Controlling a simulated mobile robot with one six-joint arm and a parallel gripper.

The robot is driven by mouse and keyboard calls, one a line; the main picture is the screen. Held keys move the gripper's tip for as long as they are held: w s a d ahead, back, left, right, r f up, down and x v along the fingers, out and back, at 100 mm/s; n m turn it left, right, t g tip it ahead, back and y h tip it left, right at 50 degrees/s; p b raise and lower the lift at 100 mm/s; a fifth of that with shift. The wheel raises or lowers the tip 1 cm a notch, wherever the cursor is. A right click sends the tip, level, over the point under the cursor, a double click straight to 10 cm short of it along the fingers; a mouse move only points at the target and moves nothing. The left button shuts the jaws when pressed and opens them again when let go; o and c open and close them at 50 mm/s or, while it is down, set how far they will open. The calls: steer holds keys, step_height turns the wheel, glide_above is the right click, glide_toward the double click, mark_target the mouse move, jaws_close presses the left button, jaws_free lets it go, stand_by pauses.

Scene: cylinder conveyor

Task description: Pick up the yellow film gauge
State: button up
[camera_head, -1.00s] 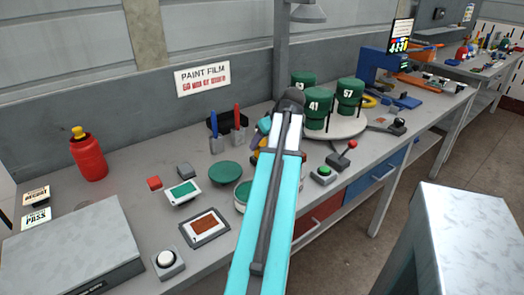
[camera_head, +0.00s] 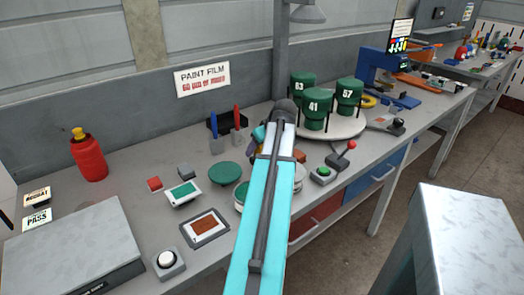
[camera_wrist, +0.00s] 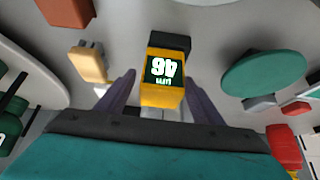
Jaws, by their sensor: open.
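The yellow film gauge (camera_wrist: 160,92) shows in the wrist view, a small yellow block with a dark end and a green display reading 46 um, upside down in the picture. It lies between and just beyond the two purple-grey fingers of my gripper (camera_wrist: 158,98). The jaws are open, with a gap on both sides of the gauge, and I see no contact. In the head view my teal arm hides the gauge and most of my gripper (camera_head: 268,140).
A green disc (camera_head: 224,175) lies left of my gripper. Green numbered cups (camera_head: 314,108) stand on a round white turntable at right. In the wrist view, a tan block (camera_wrist: 88,64) and a brown-red block (camera_wrist: 66,10) lie left of the gauge.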

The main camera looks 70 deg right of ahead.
steer(key=shift+w+f, duration=0.2)
steer(key=shift+f, duration=0.05)
stand_by(0.4)
steer(key=shift+d, duration=0.1)
steer(key=c, duration=1.3)
steer(key=shift+r, duration=0.2)
steer(key=shift+r+b, duration=0.45)
steer(key=shift+r, duration=4.4)
steer(key=o, duration=0.6)
steer(key=shift+s+r, duration=0.1)
steer(key=c, duration=0.3)
